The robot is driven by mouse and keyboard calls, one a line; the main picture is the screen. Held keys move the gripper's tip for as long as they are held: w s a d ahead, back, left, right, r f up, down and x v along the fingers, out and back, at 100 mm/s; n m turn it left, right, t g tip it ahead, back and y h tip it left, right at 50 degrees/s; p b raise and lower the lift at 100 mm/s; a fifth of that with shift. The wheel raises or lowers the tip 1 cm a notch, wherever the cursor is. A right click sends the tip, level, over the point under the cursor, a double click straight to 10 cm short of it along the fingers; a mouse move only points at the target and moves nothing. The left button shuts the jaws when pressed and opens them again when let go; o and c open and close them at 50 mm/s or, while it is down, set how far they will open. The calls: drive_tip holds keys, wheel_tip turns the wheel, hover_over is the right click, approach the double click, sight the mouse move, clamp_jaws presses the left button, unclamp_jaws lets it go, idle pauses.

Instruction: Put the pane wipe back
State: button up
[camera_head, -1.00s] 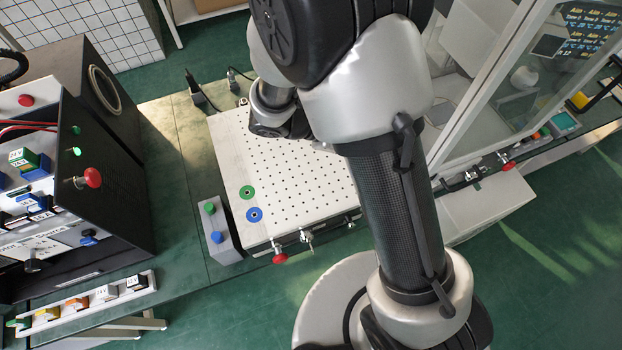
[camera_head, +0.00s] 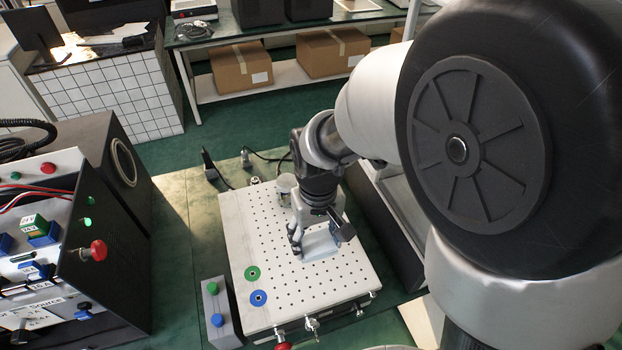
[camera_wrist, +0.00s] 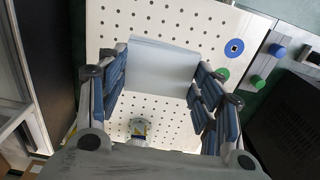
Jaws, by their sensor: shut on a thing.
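The pane wipe (camera_head: 322,246) shows as a pale, flat-faced piece over the perforated white board (camera_head: 238,222). My gripper (camera_head: 316,238) points down over the middle of the board and is shut on the wipe. In the wrist view, the wipe (camera_wrist: 160,68) spans the space between the two blue-padded fingers of my gripper (camera_wrist: 161,78). Its lower edge looks close to the board, but I cannot tell whether it touches. The fingers hide its ends.
A green disc (camera_head: 252,273) and a blue disc (camera_head: 258,298) lie on the board's left part. A short cylinder (camera_head: 286,183) stands at its back edge. A button box (camera_head: 219,312) and a black cabinet (camera_head: 115,225) are to the left. The board's right part is clear.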

sight(315, 272)
wheel_tip(315, 272, down, 12)
drive_tip(key=b, duration=0.3)
drive_tip(key=shift+f, duration=0.25)
drive_tip(key=shift+r, duration=0.1)
drive_tip(key=shift+c, duration=0.3)
drive_tip(key=o, duration=1)
drive_tip(key=shift+r, duration=0.15)
wheel_tip(315, 272, up, 10)
drive_tip(key=p, duration=0.3)
drive_tip(key=shift+r, duration=0.2)
drive_tip(key=shift+d+r, duration=0.15)
drive_tip(key=shift+r, duration=0.8)
drive_tip(key=s+d+r+m+t, duration=0.1)
drive_tip(key=s+d+r+t, duration=0.1)
drive_tip(key=s+d+r, duration=0.3)
drive_tip(key=s+d+r+m+t, duration=0.2)
drive_tip(key=s+d+r, duration=0.3)
drive_tip(key=s+r, duration=0.3)
drive_tip(key=shift+s+d+r+t, duration=0.3)
drive_tip(key=shift+r, duration=0.65)
